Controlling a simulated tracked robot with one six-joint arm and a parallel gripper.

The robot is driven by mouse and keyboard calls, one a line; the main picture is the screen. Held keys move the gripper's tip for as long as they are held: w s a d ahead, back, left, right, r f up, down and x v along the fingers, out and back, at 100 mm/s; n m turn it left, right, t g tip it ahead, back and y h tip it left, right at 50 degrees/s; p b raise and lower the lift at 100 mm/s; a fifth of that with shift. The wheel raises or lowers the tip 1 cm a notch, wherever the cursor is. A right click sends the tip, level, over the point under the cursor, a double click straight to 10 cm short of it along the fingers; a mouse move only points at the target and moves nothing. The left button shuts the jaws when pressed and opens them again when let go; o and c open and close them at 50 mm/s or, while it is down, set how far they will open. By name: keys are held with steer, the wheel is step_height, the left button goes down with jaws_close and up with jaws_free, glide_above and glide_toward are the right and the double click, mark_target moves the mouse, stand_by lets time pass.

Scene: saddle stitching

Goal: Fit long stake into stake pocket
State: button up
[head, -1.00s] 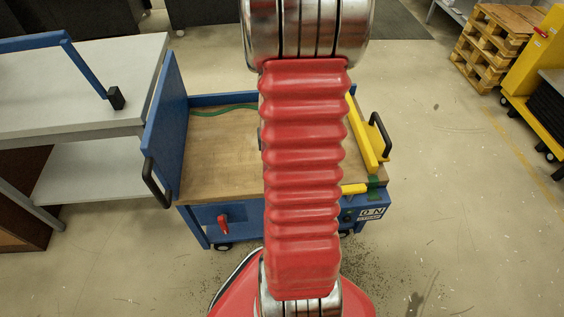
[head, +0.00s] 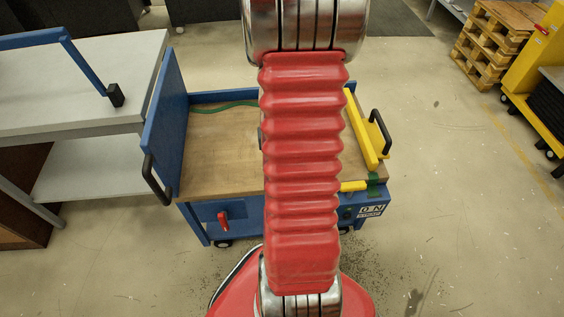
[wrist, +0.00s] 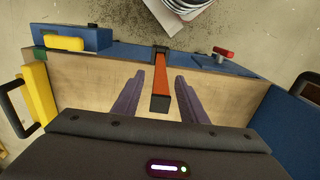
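In the wrist view an orange bar with a dark end (wrist: 161,85), likely the long stake, reaches from the blue cart's (wrist: 125,50) edge toward the camera. Its far end meets a small dark fitting (wrist: 160,52) at that edge, perhaps the stake pocket; I cannot tell whether it is seated. My gripper (wrist: 158,92) is open, its two purple fingers either side of the bar in the picture with gaps on both sides. In the head view my red arm covers the bar and gripper; the cart (head: 222,97) shows behind it.
The cart has a wooden deck (head: 220,150), a tall blue side panel (head: 165,125) with a black handle (head: 157,182), and a yellow side piece (head: 366,135) with another handle. A red switch (head: 223,221) is on the front. A grey table (head: 80,85) stands left; pallets (head: 490,45) are back right.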

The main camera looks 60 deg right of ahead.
step_height(320, 180, up, 14)
steer(key=shift+f, duration=0.1)
stand_by(0.9)
steer(key=shift+f, duration=0.1)
stand_by(0.8)
steer(key=w+a+r+n+t, duration=0.1)
steer(key=a+r+n, duration=0.3)
steer(key=a, duration=1.1)
steer(key=w+a+r+n+t, duration=0.1)
steer(key=a+r+n+t, duration=0.3)
steer(key=a+r, duration=0.5)
steer(key=a+n, duration=0.1)
steer(key=a, duration=0.6)
steer(key=shift+w+r+n+t, duration=0.2)
steer(key=shift+n+t, duration=0.1)
